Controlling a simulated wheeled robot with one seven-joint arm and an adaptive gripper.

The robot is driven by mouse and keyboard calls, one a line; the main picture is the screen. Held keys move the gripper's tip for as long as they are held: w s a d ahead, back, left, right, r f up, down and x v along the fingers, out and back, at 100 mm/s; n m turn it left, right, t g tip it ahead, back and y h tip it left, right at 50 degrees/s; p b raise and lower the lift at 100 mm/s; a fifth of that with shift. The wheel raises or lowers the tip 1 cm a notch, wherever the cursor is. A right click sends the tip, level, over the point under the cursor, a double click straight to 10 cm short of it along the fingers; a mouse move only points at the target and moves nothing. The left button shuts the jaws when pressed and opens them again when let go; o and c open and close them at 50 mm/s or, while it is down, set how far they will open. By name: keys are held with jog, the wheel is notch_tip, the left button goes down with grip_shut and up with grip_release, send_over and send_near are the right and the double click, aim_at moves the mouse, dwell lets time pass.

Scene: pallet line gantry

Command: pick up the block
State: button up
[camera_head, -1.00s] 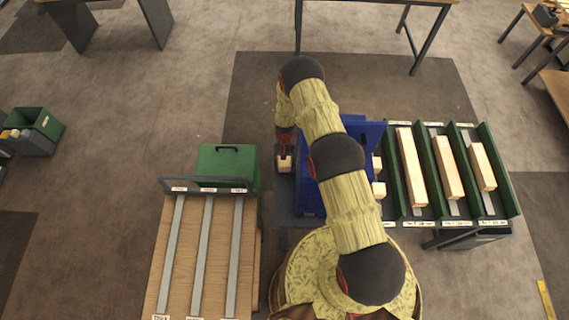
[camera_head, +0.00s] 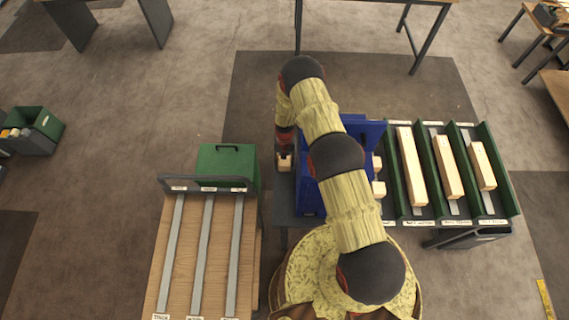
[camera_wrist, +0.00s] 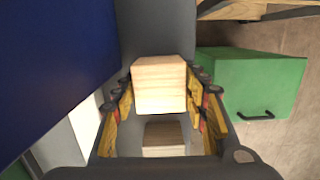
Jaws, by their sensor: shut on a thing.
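A pale wooden block (camera_head: 284,165) shows at the left end of the dark bench, left of the blue housing, in the head view. In the wrist view the block (camera_wrist: 160,82) sits between the two yellow-padded fingers of my gripper (camera_wrist: 160,105). My gripper is shut on it, and its fingers are mostly hidden by my arm in the head view. A smaller brown and white face (camera_wrist: 163,138) shows below the block in the wrist view; I cannot tell what it belongs to. Any gap under the block is unclear.
The blue housing (camera_head: 309,190) stands close right of my gripper. A green box (camera_head: 228,160) is close left, behind a wooden table (camera_head: 182,255) with grey rails. Green-walled lanes (camera_head: 460,140) hold longer wooden pieces at right. Two pale blocks (camera_head: 378,188) lie beside the housing.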

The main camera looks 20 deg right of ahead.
aim_at(285, 162)
jog(key=shift+w+r, duration=0.1)
jog(key=shift+r, duration=0.8)
jog(key=shift+s+r+p, duration=0.15)
jog(key=shift+r, duration=0.35)
jog(key=shift+s+r+p, duration=0.15)
jog(key=shift+r, duration=0.35)
jog(key=s+a, duration=0.1)
jog(key=s, duration=0.3)
jog(key=s+a+b, duration=0.1)
jog(key=s+a, duration=0.1)
jog(key=s, duration=0.3)
jog(key=s+a+b, duration=0.1)
jog(key=s, duration=0.3)
jog(key=shift+s+a+f, duration=0.3)
jog(key=s+a+b, duration=0.1)
jog(key=s+b, duration=0.2)
jog(key=b, duration=0.1)
jog(key=s+a+b, duration=0.1)
jog(key=s+b, duration=0.3)
jog(key=s+a+b, duration=0.1)
jog(key=s+b, duration=0.2)
jog(key=b, duration=0.1)
jog(key=shift+s+a, duration=0.2)
jog(key=s+a+b, duration=0.2)
jog(key=s+b, duration=0.2)
jog(key=s, duration=0.2)
jog(key=shift+r, duration=0.15)
